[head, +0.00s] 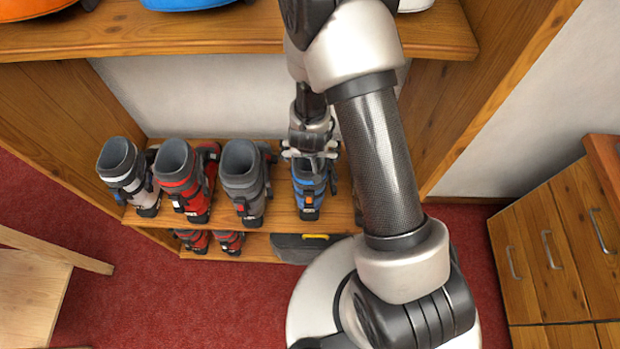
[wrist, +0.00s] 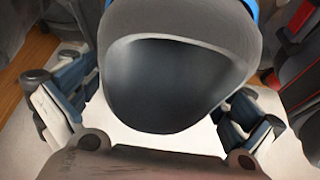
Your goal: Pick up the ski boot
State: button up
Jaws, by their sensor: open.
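A blue ski boot (head: 309,198) with a grey cuff and an orange mark stands upright on the upper boot shelf. My gripper (head: 314,158) is at its top in the head view and partly hides the cuff. In the wrist view the boot's wide grey cuff (wrist: 180,75) fills the middle, with a bit of blue at its upper edge. My open gripper (wrist: 150,112) has one finger on each side of the cuff. I cannot tell whether either finger touches it.
Grey (head: 243,180), red (head: 182,180) and white (head: 124,175) boots stand to the left. My arm hides the shelf's right part. More red boots (head: 230,241) and a dark case (head: 300,248) are below. A wooden shelf (head: 200,35) hangs above; drawers (head: 550,255) stand right.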

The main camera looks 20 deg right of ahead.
jog(key=shift+w+d+f, duration=0.1)
jog(key=shift+w+f, duration=0.2)
jog(key=shift+f, duration=0.3)
jog(key=shift+r, duration=0.1)
jog(key=shift+c, duration=0.2)
jog(key=shift+s, duration=0.15)
jog(key=c, duration=1.9)
jog(key=shift+c, duration=0.3)
